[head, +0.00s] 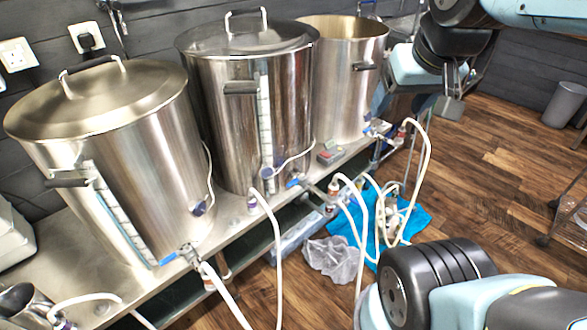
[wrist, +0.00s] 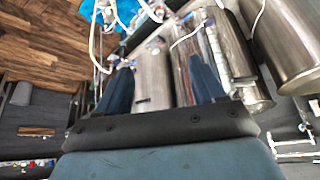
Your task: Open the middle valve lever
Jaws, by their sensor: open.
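Three steel kettles stand in a row on a metal bench in the head view. The middle kettle (head: 228,130) has a lid and a sight gauge. The middle valve lever (head: 294,183) is a small blue handle low on its front, beside a white hose; its exact angle is hard to tell. My gripper (wrist: 158,62) is open and empty in the wrist view, with its two dark blue fingers spread apart. In the head view my arm reaches in from the upper right, near the right kettle (head: 345,90), away from the middle lever. The lever cannot be made out in the wrist view.
The left kettle (head: 125,140) has its own blue valve lever (head: 168,259). The right kettle's lever (head: 367,131) is also blue. White hoses (head: 278,260) hang before the bench. A blue cloth (head: 415,222) and clear plastic (head: 335,258) lie below. Wooden floor is open at right.

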